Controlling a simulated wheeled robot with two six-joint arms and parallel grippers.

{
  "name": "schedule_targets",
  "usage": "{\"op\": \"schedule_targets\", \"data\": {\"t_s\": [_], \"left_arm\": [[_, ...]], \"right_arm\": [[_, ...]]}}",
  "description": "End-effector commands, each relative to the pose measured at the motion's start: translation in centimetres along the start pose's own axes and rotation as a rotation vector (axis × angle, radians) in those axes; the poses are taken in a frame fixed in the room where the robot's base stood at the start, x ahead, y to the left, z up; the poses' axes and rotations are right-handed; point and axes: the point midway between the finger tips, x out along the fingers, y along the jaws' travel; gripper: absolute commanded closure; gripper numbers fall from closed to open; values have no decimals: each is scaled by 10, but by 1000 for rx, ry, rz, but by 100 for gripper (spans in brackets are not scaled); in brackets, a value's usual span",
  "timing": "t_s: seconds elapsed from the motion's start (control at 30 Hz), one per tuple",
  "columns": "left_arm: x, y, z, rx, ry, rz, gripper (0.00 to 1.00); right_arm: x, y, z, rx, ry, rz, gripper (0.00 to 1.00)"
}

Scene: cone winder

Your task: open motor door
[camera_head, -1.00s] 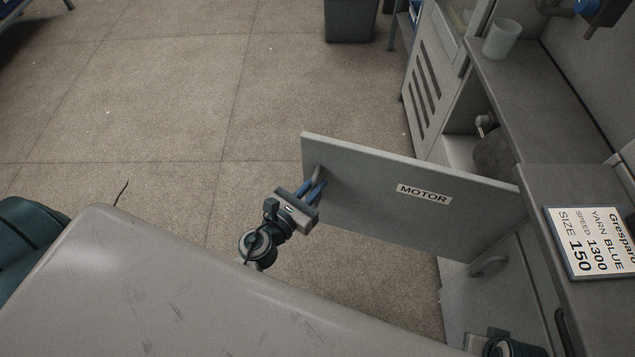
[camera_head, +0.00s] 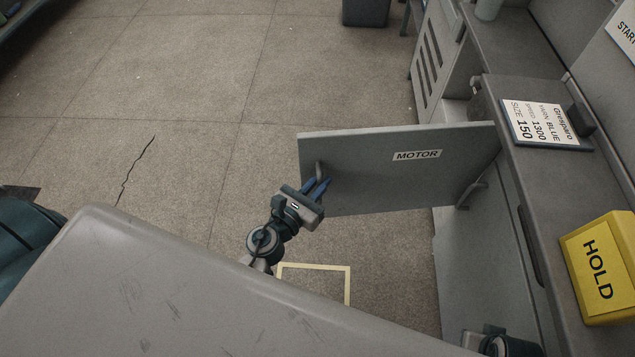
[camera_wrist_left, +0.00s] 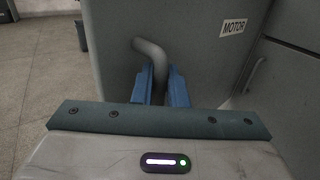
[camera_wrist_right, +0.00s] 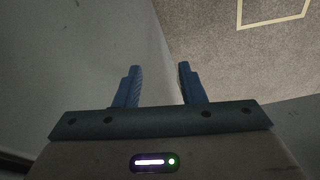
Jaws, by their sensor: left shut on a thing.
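The motor door (camera_head: 380,180) is a grey panel with a white MOTOR label (camera_head: 416,155). It stands swung out from the machine, with its hinged edge at the right. Its grey bent handle (camera_head: 319,170) is near the free edge at the left. My left gripper (camera_head: 317,187) is shut on the handle; the left wrist view shows the handle (camera_wrist_left: 152,54) between the blue fingers (camera_wrist_left: 159,85). My right gripper (camera_wrist_right: 157,85) shows in the right wrist view, fingers apart with nothing between them, beside a grey surface and above the floor.
The machine's counter (camera_head: 500,62) runs along the right, with a sign card (camera_head: 541,122) and a yellow HOLD block (camera_head: 603,268). A yellow floor outline (camera_head: 315,267) lies below the door. A dark bin (camera_head: 366,11) stands at the back. The floor left of the door is clear.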

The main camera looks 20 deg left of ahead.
Motion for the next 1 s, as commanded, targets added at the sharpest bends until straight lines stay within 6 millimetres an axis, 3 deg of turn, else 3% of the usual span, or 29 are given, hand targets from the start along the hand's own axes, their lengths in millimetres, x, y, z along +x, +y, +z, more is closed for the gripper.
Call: {"op": "schedule_targets", "data": {"t_s": [0.37,0.4,0.47,0.87,1.0], "left_arm": [[1,-1,2,-2,-3,-2,100],[1,-1,2,-2,-3,-3,82],[1,-1,1,-2,-3,-2,70],[-8,-1,-2,-2,0,-1,70],[-29,-1,-3,-2,1,-1,70]], "right_arm": [[0,0,-1,1,2,0,64],[0,0,-1,1,2,0,64],[0,0,-1,1,2,-1,64],[1,-1,0,1,-2,-1,64],[-27,0,-3,-6,25,3,64]]}}
